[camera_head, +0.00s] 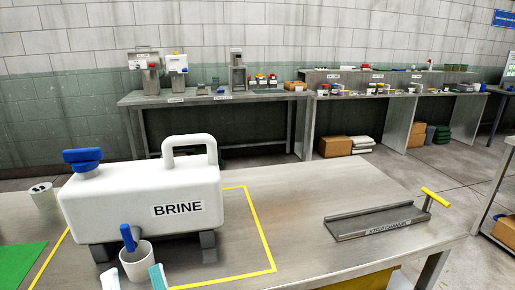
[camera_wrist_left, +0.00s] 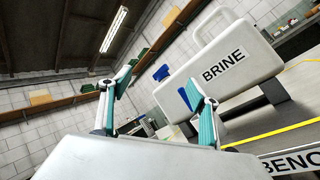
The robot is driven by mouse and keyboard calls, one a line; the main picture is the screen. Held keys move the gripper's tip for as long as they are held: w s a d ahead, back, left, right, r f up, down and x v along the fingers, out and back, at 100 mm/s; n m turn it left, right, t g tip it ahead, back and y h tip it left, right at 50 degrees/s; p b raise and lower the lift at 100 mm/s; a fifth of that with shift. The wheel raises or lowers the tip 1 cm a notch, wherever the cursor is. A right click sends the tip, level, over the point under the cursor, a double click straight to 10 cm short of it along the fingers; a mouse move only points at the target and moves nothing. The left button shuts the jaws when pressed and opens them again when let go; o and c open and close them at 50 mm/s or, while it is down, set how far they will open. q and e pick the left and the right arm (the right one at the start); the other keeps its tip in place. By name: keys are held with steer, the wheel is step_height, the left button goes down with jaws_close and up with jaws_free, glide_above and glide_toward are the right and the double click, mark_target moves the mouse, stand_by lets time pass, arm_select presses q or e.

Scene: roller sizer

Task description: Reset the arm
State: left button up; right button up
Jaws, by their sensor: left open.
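My left gripper (camera_head: 134,279) shows at the bottom edge of the head view as two teal-padded fingertips. It is open, with nothing between its fingers, just in front of a white cup (camera_head: 137,262). In the left wrist view my left gripper (camera_wrist_left: 158,82) has its fingers spread apart. The white BRINE container (camera_head: 140,195) stands behind it on grey feet, with a blue cap (camera_head: 82,158) and a blue tap (camera_head: 128,238) above the cup. The container also shows in the left wrist view (camera_wrist_left: 218,72). My right gripper is not in view.
The metal bench (camera_head: 310,235) has a yellow outlined area around the container. A metal tray with a yellow handle (camera_head: 378,221) lies at right. A green mat (camera_head: 18,262) and a pale cylinder (camera_head: 43,196) are at left. The bench is clear between container and tray.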

arm_select(q)
steer(key=w+d+f+m+h+p, duration=0.1)
steer(key=d+f+m+h, duration=0.25)
steer(key=m+h, duration=0.4)
steer(key=d+f+m+g+h+p, duration=0.1)
steer(key=d+f+m+h, duration=0.3)
steer(key=m, duration=0.7)
steer(key=w+d+f+m+h+p, duration=0.1)
steer(key=d+f+m+h+p, duration=0.1)
steer(key=f+m+h, duration=0.45)
steer(key=s+a+f+m+g+y, duration=0.1)
steer(key=s+a+f+m+g, duration=0.2)
steer(key=f, duration=0.4)
steer(key=s+a+f+m+g+y+p, duration=0.1)
steer(key=s+a+f+m+g, duration=0.2)
steer(key=f, duration=0.5)
steer(key=s+a+f+m+g+y+p, duration=0.1)
steer(key=s+a+f+m+g, duration=0.3)
steer(key=f, duration=0.4)
steer(key=shift+a+m, duration=0.35)
steer(key=shift+m, duration=0.15)
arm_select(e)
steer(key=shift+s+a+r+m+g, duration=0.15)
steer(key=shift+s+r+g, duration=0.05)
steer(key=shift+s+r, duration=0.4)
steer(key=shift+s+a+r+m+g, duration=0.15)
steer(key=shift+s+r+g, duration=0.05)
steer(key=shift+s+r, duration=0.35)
